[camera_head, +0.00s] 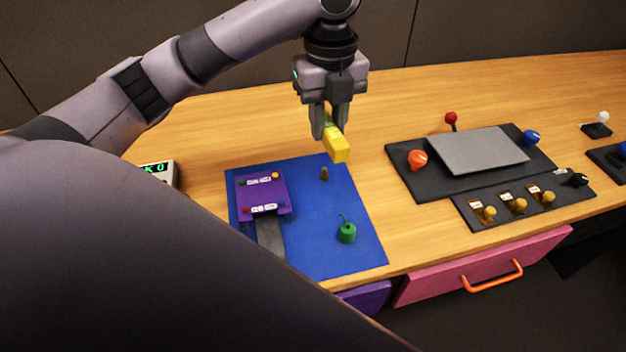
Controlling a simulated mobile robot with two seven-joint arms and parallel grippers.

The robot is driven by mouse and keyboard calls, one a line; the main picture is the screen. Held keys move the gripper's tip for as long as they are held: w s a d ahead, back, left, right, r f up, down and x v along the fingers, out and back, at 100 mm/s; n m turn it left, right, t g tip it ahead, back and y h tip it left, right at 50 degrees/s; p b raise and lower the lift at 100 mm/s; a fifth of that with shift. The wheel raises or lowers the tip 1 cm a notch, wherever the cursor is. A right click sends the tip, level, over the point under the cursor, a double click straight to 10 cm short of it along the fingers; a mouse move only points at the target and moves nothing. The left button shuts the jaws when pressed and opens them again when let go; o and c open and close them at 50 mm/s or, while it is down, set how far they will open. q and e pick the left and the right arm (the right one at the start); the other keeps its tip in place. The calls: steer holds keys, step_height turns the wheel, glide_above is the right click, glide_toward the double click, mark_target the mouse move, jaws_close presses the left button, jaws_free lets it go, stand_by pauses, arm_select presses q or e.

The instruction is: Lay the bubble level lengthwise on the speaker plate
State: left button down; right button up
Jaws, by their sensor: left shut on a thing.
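The bubble level is a small yellow bar (337,146). My left gripper (333,122) is shut on it and holds it above the back edge of the blue mat. The bar points toward the front, and its far end is hidden between the fingers. A flat grey plate (478,150), which looks like the speaker plate, lies on a black panel (416,186) to the right. It is bare and apart from the gripper. My right gripper is not in view.
An orange knob (417,159), a red-topped stick (451,120) and a blue knob (531,138) stand around the grey plate. Toggle switches stand in front.

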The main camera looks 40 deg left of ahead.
mark_target(325, 207)
arm_select(q)
steer(key=shift+w+a+r+m, duration=0.1)
steer(key=shift+w+r+m, duration=0.15)
steer(key=shift+w+m, duration=0.05)
steer(key=shift+w+f, duration=0.1)
steer(key=shift+f, duration=0.1)
step_height(325, 207, down, 19)
steer(key=shift+f+b, duration=0.15)
steer(key=shift+b, duration=0.4)
steer(key=c, duration=0.9)
jaws_free()
steer(key=shift+f, duration=0.15)
